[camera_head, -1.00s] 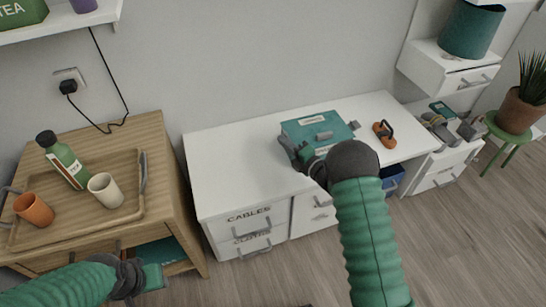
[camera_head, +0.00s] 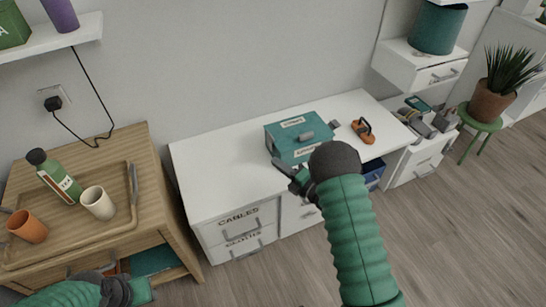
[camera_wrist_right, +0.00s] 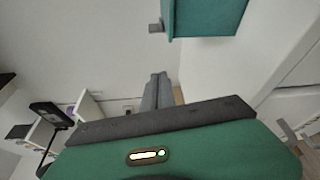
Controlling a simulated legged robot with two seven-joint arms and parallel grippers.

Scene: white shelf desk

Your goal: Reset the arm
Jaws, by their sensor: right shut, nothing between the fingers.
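My right arm comes in from the bottom of the head view. Its gripper (camera_head: 283,168) is shut and empty, just in front of the teal toolbox (camera_head: 300,137) on the white desk (camera_head: 220,165). In the right wrist view the two fingers (camera_wrist_right: 160,88) lie together with nothing between them. The toolbox (camera_wrist_right: 205,18) shows at the top there, apart from the fingers. My left gripper (camera_head: 140,290) is at the bottom left, below the wooden cabinet's front; its fingers are too unclear to read.
An orange-handled tool (camera_head: 363,131) lies right of the toolbox. The wooden cabinet (camera_head: 140,145) at left bears a tray with a green bottle (camera_head: 55,176), a white cup (camera_head: 98,202) and an orange cup (camera_head: 27,226). The desk's left part is clear.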

